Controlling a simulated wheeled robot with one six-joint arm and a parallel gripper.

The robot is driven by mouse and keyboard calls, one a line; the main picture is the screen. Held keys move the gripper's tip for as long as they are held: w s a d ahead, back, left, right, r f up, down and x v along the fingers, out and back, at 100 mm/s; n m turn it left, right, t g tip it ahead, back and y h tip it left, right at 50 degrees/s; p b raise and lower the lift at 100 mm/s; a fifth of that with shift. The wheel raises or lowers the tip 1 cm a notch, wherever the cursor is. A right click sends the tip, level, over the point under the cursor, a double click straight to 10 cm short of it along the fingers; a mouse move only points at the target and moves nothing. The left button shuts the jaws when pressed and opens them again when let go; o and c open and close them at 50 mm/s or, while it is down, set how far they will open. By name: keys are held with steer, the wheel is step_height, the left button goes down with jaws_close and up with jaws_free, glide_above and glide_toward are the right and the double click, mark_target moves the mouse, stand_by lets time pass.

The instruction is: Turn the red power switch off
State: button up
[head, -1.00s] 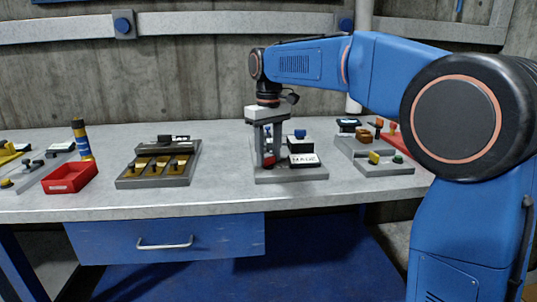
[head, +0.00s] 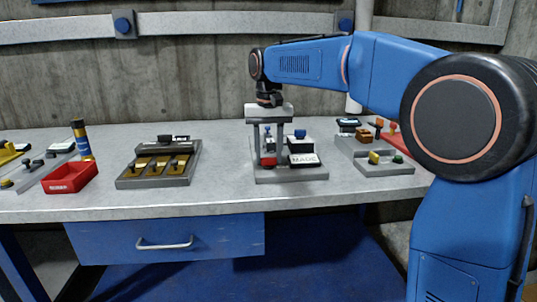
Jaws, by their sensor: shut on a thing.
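The red power switch (head: 268,160) sits on the left part of the grey panel (head: 290,175) at the middle of the bench. My gripper (head: 268,153) points straight down over it, with its two fingers on either side of the switch. The fingers are shut on the red switch and partly hide it. Whether the switch stands on or off is too small to tell.
Just right of my gripper, the same panel carries a blue knob (head: 300,134) and a white label plate (head: 304,159). A panel with yellow parts (head: 160,167) and a red bin (head: 70,177) lie to the left. Another grey panel (head: 385,165) stands to the right.

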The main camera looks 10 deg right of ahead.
stand_by(0.3)
steer(key=o, duration=1)
steer(key=shift+o, duration=0.2)
step_height(320, 180, up, 17)
steer(key=shift+r, duration=0.2)
steer(key=s+d+f+t, duration=0.2)
steer(key=s+d+f, duration=0.7)
steer(key=s+f, duration=0.3)
steer(key=s+d+f+t, duration=0.2)
steer(key=s+d+f, duration=0.65)
steer(key=s, duration=0.45)
steer(key=s+d+f, duration=0.2)
steer(key=s+f, duration=0.7)
steer(key=f, duration=0.5)
steer(key=shift+s+t, duration=0.3)
steer(key=shift+t, duration=0.1)
